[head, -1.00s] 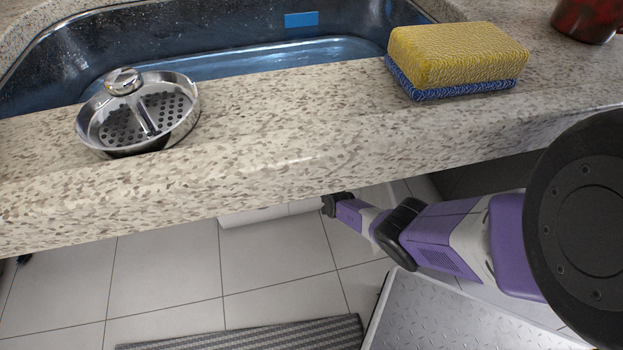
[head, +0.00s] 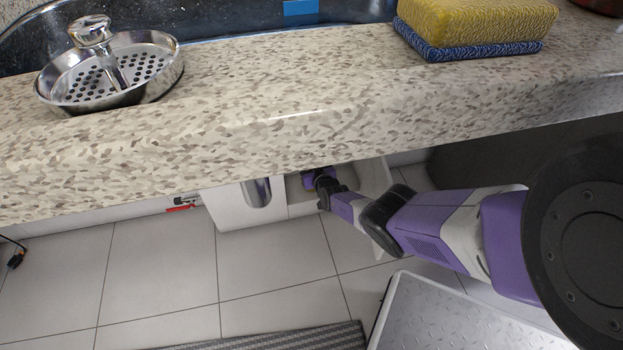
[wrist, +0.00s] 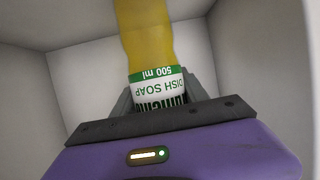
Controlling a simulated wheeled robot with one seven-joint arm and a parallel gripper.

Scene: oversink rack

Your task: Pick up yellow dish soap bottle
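The yellow dish soap bottle (wrist: 146,35) fills the top middle of the wrist view. Its white and green label (wrist: 158,85) reads upside down there. My gripper (wrist: 160,88) has its grey fingers apart, one on each side of the label. They lie close to the bottle, but I cannot tell whether they press on it. In the head view, my gripper (head: 310,177) is partly hidden under the counter, inside a white open compartment. The bottle is not visible in the head view.
Pale walls (wrist: 85,80) enclose the bottle. A red-handled valve (head: 183,205) is below. Tiled floor (head: 160,265) is open at left.

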